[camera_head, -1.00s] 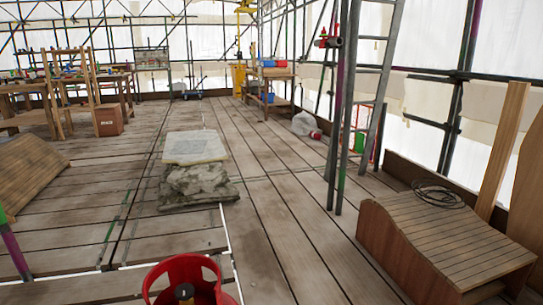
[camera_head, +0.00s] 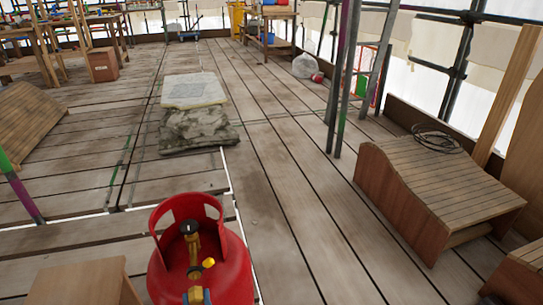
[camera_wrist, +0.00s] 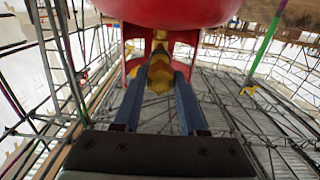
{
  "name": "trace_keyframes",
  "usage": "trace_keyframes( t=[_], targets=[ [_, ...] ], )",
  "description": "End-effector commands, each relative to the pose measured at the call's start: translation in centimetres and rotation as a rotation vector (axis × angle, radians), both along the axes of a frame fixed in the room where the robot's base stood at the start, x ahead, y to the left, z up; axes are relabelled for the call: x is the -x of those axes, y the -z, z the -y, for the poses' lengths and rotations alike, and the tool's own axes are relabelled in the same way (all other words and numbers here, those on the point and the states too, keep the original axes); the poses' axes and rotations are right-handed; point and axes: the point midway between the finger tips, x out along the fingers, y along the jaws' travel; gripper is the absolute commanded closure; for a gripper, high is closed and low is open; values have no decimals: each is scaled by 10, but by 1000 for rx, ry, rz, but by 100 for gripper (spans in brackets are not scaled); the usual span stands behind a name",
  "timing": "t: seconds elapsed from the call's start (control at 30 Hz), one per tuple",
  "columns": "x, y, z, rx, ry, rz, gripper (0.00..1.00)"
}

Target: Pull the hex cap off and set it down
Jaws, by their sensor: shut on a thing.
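A red gas cylinder (camera_head: 226,268) with a cut-out collar stands at the bottom of the head view, with a brass valve (camera_head: 193,246) inside the collar. In the wrist view the red cylinder (camera_wrist: 185,10) appears upside down. There my gripper (camera_wrist: 160,80) has its two blue-grey fingers closed on a yellow brass piece, which looks like the hex cap (camera_wrist: 158,74), at the valve. The fingers hide its sides, and I cannot tell whether it is still joined to the valve. In the head view the cap and fingertips are at most partly visible at the bottom edge.
A wooden box-like top (camera_head: 78,284) is left of the cylinder. A slatted wooden bench (camera_head: 440,190) with a coiled cable stands right. Stacked stone slabs (camera_head: 195,130) lie beyond the cylinder. The plank floor (camera_head: 300,200) between the slabs and bench is clear.

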Motion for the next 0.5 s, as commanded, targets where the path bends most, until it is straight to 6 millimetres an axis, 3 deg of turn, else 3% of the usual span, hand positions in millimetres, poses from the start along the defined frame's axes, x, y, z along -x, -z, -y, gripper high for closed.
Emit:
trace_keyframes(
  t=[0.5],
  targets=[
    [20,-1,6,0,0,1,100]
  ],
)
